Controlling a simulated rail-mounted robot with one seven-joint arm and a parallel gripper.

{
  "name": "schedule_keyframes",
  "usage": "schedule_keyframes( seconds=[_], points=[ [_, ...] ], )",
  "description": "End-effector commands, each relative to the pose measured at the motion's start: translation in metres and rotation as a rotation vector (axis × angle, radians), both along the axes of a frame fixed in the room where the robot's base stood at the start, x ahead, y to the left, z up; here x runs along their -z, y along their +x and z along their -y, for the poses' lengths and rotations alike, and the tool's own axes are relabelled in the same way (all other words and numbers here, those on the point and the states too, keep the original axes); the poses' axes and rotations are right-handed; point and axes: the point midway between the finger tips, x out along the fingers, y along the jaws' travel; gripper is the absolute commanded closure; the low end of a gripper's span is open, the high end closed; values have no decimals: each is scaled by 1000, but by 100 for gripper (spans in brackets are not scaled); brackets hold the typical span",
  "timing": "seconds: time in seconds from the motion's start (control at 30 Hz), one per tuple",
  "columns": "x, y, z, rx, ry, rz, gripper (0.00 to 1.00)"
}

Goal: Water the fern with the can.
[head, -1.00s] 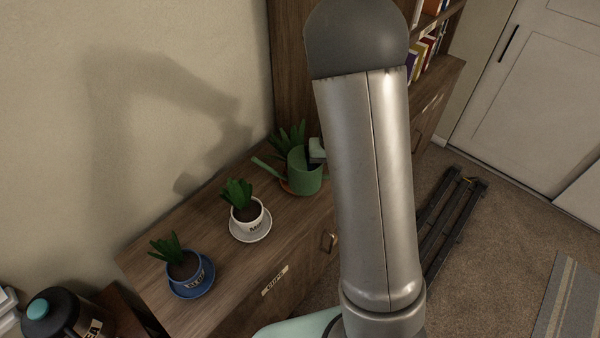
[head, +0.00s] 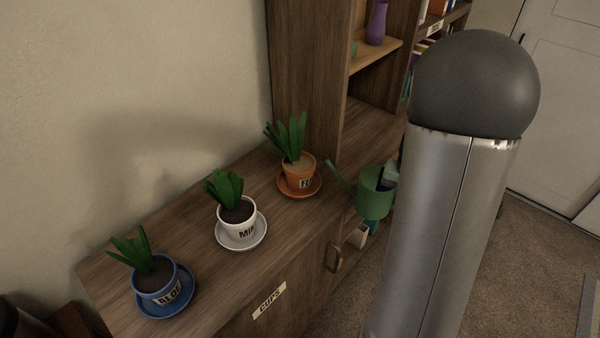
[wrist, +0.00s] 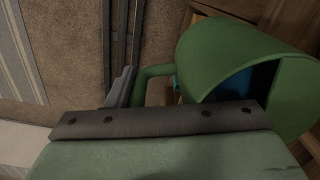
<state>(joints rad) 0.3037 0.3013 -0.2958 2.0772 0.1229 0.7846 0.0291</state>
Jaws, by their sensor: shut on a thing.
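The green watering can (head: 374,193) hangs upright in the head view, right of the fern, with its spout toward the fern pot. My gripper (head: 388,177) is shut on the can's handle, partly hidden by my arm. In the wrist view the can (wrist: 225,55) fills the upper right, with blue showing inside, and a grey finger of my gripper (wrist: 128,88) is at its handle. The fern stands in an orange pot (head: 298,171) labelled "FE", the rest of the label not readable, on an orange saucer. Its soil looks paler than in the other pots.
A white pot labelled "MIN" (head: 238,219) and a blue pot labelled "ALOE" (head: 156,284) stand on saucers along the wooden cabinet top (head: 205,268). A tall shelf (head: 305,75) rises behind the fern. A cabinet handle (head: 334,259) sticks out below the can.

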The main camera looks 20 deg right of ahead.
Motion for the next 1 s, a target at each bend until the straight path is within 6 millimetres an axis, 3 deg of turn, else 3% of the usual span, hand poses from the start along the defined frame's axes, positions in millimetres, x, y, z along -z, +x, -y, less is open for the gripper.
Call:
schedule_keyframes(
  seconds=[0.47, 1.0],
  points=[
    [-2, -2, 3, 14, -7, -4, 100],
    [-49, 5, -7, 12, -176, -135, 100]
  ],
)
